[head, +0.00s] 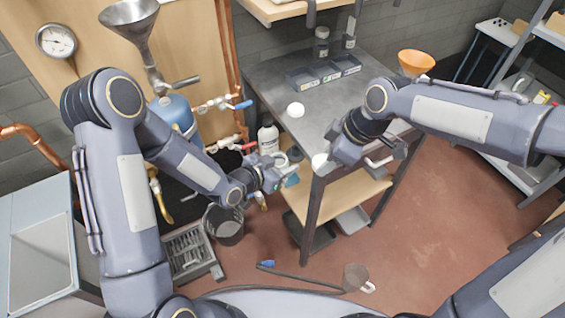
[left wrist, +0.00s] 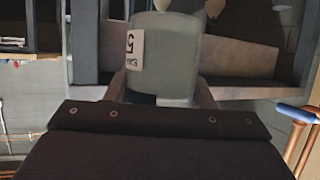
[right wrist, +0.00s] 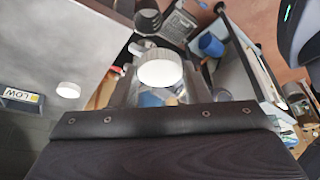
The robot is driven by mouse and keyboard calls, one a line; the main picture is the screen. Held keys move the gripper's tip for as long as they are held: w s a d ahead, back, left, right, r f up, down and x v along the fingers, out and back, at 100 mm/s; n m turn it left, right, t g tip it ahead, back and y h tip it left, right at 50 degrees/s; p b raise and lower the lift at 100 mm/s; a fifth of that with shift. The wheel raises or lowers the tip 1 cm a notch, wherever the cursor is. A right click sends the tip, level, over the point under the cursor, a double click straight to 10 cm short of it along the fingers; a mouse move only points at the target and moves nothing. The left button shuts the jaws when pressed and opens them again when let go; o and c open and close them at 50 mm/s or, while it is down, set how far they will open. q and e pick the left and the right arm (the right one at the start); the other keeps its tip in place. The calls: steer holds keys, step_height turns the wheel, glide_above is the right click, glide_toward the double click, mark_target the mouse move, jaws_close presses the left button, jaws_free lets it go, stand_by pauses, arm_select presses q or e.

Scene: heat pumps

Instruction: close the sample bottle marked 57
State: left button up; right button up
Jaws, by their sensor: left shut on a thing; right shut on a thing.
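My left gripper (head: 284,180) is shut on a translucent grey-green sample bottle (left wrist: 172,50). Its white label shows a 5 turned sideways; the rest is too unclear to read. In the head view the bottle is mostly hidden by the fingers. My right gripper (head: 330,162) is shut on a white round cap (head: 319,160), which also shows between the fingers in the right wrist view (right wrist: 160,68). The cap is above and right of the left gripper, apart from the bottle. A second white cap (head: 296,109) lies on the metal table.
The table's front edge is near both grippers. A dark bucket (head: 224,228) and a drain grate (head: 188,254) are on the floor.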

mark_target(278, 167)
steer(key=w+a+n+g+h, duration=0.1)
steer(key=w+a+n+g, duration=0.3)
steer(key=w+a+n, duration=0.4)
steer(key=a+n, duration=0.3)
steer(key=shift+f+n, duration=0.15)
steer(key=shift+n, duration=0.25)
steer(key=shift+f, duration=0.15)
steer(key=shift+f, duration=1.85)
steer(key=shift+f, duration=0.1)
steer(key=shift+f, duration=0.8)
steer(key=shift+a+f, duration=0.1)
steer(key=shift+f, duration=0.4)
